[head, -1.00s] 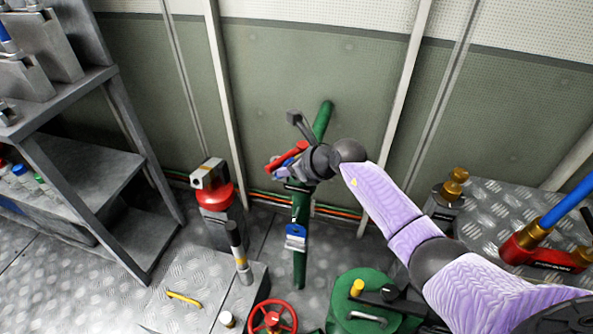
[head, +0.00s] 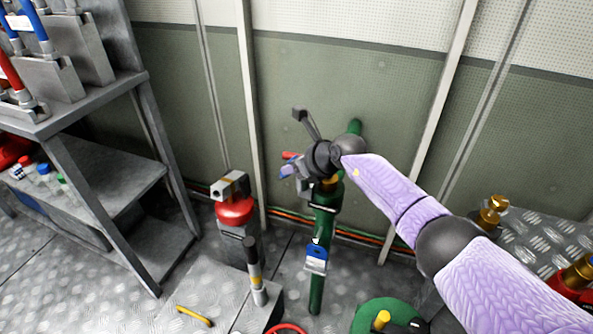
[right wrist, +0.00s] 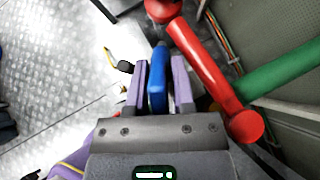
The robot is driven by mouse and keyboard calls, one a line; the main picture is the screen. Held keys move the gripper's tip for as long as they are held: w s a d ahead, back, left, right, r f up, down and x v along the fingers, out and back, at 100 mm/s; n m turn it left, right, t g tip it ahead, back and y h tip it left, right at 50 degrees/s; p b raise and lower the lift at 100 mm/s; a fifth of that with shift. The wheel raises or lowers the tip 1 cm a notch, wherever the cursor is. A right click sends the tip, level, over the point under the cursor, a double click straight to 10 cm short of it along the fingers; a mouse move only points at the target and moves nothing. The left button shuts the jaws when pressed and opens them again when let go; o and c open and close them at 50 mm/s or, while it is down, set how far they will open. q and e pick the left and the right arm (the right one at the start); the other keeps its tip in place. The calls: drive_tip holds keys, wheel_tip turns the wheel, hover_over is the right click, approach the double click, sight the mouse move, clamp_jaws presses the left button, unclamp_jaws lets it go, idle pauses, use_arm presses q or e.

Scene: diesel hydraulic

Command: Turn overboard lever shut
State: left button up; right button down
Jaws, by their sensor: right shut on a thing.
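The green overboard pipe (head: 321,227) stands upright in front of the wall, and a blue and white tag (head: 316,258) sits low on it. My right gripper (head: 288,171) is at the pipe's upper part. In the right wrist view its two purple fingers are shut on a blue lever grip (right wrist: 158,80). A red bar (right wrist: 205,65) lies just right of the fingers, by a green pipe (right wrist: 285,70). In the head view only a small red end (head: 289,155) shows there; my gripper hides most of the lever. My left gripper is not in view.
A red-topped grey post (head: 235,211) stands left of the pipe, with a black and yellow handle (head: 253,262) in front. A metal shelf (head: 105,185) is at the left. Brass fittings (head: 492,210) stand at the right. A yellow item (head: 195,316) lies low in front.

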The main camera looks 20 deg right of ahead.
drive_tip(key=shift+w+d, duration=0.1)
drive_tip(key=shift+w, duration=0.5)
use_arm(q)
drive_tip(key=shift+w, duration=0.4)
use_arm(e)
drive_tip(key=shift+r, duration=0.1)
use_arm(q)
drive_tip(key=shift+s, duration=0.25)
use_arm(e)
drive_tip(key=shift+w, duration=0.1)
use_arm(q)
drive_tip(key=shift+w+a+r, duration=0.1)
